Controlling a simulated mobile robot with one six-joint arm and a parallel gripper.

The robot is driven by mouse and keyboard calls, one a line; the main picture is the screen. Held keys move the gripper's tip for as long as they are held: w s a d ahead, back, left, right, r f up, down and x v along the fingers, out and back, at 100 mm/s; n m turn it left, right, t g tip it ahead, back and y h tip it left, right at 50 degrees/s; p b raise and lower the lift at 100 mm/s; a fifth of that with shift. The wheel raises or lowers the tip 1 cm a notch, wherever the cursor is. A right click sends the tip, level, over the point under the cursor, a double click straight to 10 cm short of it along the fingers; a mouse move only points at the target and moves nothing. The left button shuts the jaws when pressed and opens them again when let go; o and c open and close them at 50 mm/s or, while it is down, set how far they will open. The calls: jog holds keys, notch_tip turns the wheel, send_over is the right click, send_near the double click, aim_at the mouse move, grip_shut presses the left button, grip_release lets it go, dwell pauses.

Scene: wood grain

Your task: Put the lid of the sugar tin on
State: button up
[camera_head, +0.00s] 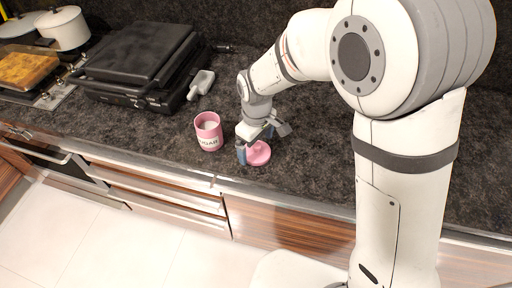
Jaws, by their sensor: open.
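The sugar tin (209,139) is pink with a pale label and stands upright and uncovered on the dark counter. Pale contents show inside its top. Its pink lid (259,156) lies on the counter just right of the tin, near the front edge, apart from it. My gripper (254,150) is open and low over the lid, with a blue-grey finger at the lid's left side. The gripper partly hides the lid's back, and I cannot tell whether the fingers touch it.
A white scoop (201,84) lies behind the tin. A black closed grill (140,62) stands at the back left, with white pots (63,28) and a wooden board (27,68) farther left. The counter's front edge runs close before the tin and lid.

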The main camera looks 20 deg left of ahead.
jog(key=shift+f, duration=0.6)
jog(key=shift+c, duration=0.6)
jog(key=c, duration=0.9)
